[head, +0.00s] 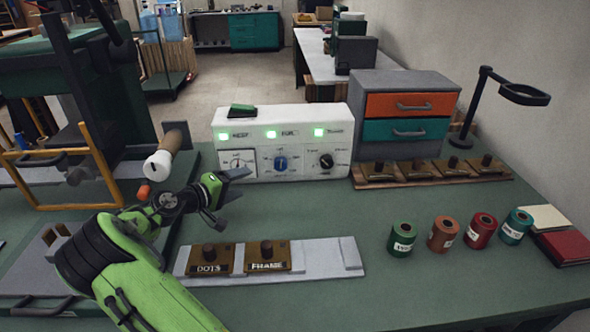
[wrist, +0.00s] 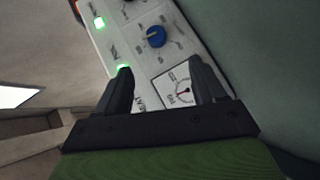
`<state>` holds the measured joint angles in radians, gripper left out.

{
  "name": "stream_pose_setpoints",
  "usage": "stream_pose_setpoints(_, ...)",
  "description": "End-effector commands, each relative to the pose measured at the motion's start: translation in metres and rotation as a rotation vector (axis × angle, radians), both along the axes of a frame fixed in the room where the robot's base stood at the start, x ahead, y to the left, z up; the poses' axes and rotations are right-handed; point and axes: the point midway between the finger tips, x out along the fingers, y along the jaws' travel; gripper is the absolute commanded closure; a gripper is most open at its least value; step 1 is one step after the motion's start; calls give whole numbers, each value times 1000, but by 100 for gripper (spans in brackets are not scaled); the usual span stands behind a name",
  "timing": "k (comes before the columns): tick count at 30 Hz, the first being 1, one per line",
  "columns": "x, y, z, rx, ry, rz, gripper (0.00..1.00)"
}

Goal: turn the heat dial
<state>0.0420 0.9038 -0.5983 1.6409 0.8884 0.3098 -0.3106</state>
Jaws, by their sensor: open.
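A white control box (head: 285,144) stands on the bench behind my gripper, with three lit green lamps across its front. A blue knob (head: 281,163) sits in the middle, a black knob (head: 326,161) at the right and a needle gauge (head: 239,162) at the left. Their small lettering is hard to read, so I cannot tell for sure which is the heat dial. My gripper (head: 226,196) is open and empty, in front of the box's left end. In the wrist view, the gauge (wrist: 180,92) shows between the fingers, with the blue knob (wrist: 155,36) beyond the fingertips.
A metal plate with two brown stamp blocks (head: 268,256) lies in front. Several colored rolls (head: 443,235) stand at right. A drawer cabinet (head: 406,112) and a row of stamps (head: 436,170) are right of the box. A green press (head: 75,90) stands at left.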

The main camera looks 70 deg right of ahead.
Motion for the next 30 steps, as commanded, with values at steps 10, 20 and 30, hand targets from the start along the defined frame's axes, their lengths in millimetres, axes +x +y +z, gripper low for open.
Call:
stream_pose_setpoints(10, -11, -45, -14, -32, 23, -2, 31)
stream_pose_setpoints(20, -33, -121, -35, -29, 22, 1, 31)
stream_pose_setpoints(30, -41, -150, -40, -28, 23, 6, 31)
